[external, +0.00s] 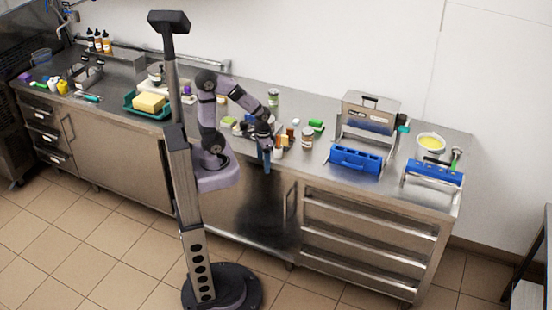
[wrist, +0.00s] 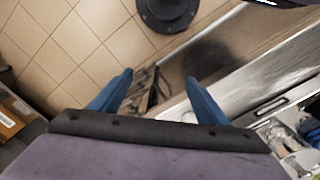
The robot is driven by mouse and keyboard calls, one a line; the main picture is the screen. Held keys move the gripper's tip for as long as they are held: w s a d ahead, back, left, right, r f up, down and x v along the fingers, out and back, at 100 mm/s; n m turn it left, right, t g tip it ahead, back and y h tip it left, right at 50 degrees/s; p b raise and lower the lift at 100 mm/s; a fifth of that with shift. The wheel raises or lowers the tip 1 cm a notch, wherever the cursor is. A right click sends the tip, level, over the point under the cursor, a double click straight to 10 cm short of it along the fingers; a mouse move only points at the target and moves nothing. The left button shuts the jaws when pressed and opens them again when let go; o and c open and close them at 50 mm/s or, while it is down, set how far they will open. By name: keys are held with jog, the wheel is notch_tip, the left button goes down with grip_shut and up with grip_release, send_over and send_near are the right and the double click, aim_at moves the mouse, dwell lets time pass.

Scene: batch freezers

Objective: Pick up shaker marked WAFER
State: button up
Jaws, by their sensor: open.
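My gripper (external: 267,162) hangs at the front edge of the steel counter (external: 330,168) in the external view. In the wrist view my gripper (wrist: 159,78) is open, with two blue fingers apart and nothing between them. Several small containers stand on the counter by the gripper. One is a jar with a brown band (external: 308,137), just right of it. Another is a tall green-topped jar (external: 273,98) behind it. No label is legible, so I cannot tell which is the shaker marked WAFER. The arm hides part of this group.
A blue-fronted steel machine (external: 357,158) and a bowl of yellow content (external: 431,143) stand to the right. A teal tray (external: 133,107) with a yellow block (external: 149,102) lies left. The wrist view shows mostly tiled floor (wrist: 60,55) and the counter's front.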

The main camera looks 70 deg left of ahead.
jog(key=w+d+r+n+h+b, duration=0.1)
jog(key=w+d+n+h+b, duration=0.3)
jog(key=w+d+h+b, duration=0.15)
jog(key=w+r+n+t+h+b, duration=0.35)
jog(key=w+r+t+h, duration=0.35)
jog(key=w, duration=0.5)
jog(key=w+a+r+n+t+y+b, duration=0.2)
jog(key=w+a+n+t, duration=0.25)
jog(key=a, duration=0.55)
jog(key=w+a+r+n+t+y+b, duration=0.25)
jog(key=w+a+n, duration=0.25)
jog(key=a, duration=0.6)
jog(key=s+a+n+t+y+b, duration=0.25)
jog(key=a+n+y, duration=0.45)
jog(key=a, duration=0.9)
jog(key=n+g+y+b, duration=0.55)
jog(key=n+y, duration=1.05)
jog(key=n, duration=0.7)
send_over(220, 98)
notch_tip(220, 98, down, 6)
jog(key=f, duration=0.1)
notch_tip(220, 98, down, 7)
jog(key=shift+f+p, duration=0.2)
jog(key=shift+p, duration=0.15)
jog(key=shift+p+x, duration=0.75)
jog(key=shift+x, duration=2.7)
